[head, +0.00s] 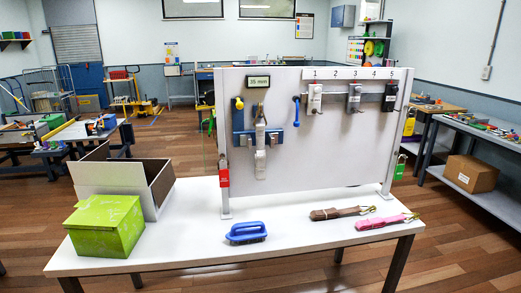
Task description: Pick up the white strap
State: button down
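A white panel (340,145) stands upright on the white table. A short white strap-like piece (315,97) hangs from the panel's rail below the number 1. A grey one (354,98) hangs near number 3, and a black one (390,97) near number 5. A longer pale grey-white strap (260,140) hangs at the blue bracket (241,137) on the panel's left half, below a "35 mm" display (258,82). I cannot tell for sure which pale piece is the white strap. My gripper is not in view.
On the table lie a blue brush (246,232), a brown strap (341,212) and a pink strap (386,221). A green box (105,227) and an open grey carton (115,178) stand at the left. A red tag (224,175) hangs at the panel's left post.

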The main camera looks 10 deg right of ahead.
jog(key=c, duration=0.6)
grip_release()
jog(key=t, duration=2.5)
send_near(261, 154)
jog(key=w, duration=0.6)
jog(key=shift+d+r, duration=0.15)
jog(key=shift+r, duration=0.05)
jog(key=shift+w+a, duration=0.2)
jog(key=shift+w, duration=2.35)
